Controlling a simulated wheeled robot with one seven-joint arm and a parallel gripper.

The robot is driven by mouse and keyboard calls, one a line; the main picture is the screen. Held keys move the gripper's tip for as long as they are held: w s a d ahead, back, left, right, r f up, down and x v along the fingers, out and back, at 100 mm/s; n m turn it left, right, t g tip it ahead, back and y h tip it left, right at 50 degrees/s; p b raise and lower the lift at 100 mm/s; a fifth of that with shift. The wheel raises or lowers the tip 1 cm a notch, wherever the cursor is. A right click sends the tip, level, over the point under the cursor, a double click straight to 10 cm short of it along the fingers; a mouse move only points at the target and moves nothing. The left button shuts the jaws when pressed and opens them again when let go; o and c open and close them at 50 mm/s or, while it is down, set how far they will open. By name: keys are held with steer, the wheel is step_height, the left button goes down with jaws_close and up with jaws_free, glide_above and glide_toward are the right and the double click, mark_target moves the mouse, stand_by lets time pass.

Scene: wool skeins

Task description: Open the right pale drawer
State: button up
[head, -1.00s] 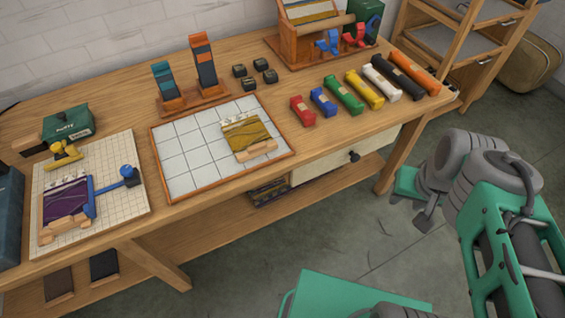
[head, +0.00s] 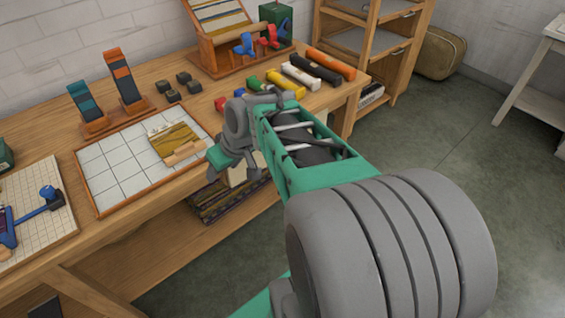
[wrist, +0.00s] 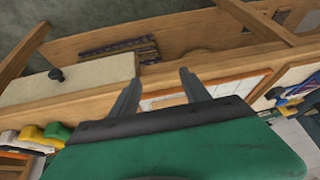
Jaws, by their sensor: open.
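The pale drawer (wrist: 95,86) is in the bench front, left of my fingers in the wrist view, with a dark round knob (wrist: 56,74) on it. It looks shut. In the head view only a small pale part of the drawer (head: 238,176) shows beside my arm, and the knob is hidden. My gripper (wrist: 160,76) is open and empty, its two fingers apart before the bench front. The knob lies outside the fingers, to their left in the wrist view. In the head view my gripper is at the bench's front edge, partly hidden by my wrist.
Above the drawer, the bench top (head: 160,73) holds a tiled tray (head: 112,187) with a woven piece and a row of coloured rolls (head: 300,76). A lower shelf holds patterned cloth (head: 228,200). A wooden rack (head: 372,45) stands right.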

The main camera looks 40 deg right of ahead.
steer(key=w+d+f+t+b, duration=0.2)
steer(key=w+d+f+b, duration=0.2)
steer(key=d+f, duration=0.45)
steer(key=s+d+f+t+b, duration=0.1)
steer(key=d+f+t+b, duration=0.15)
steer(key=d, duration=0.45)
steer(key=s+d+f+t+h+b, duration=0.1)
steer(key=d+f+t+b, duration=0.1)
steer(key=d+b, duration=0.35)
steer(key=s+d+f+t+b, duration=0.1)
steer(key=d+f+t, duration=0.1)
steer(key=d, duration=0.6)
steer(key=b+x, duration=0.1)
steer(key=x, duration=0.6)
steer(key=shift+m, duration=0.4)
steer(key=shift+d, duration=0.15)
jaws_close()
steer(key=shift+d, duration=0.1)
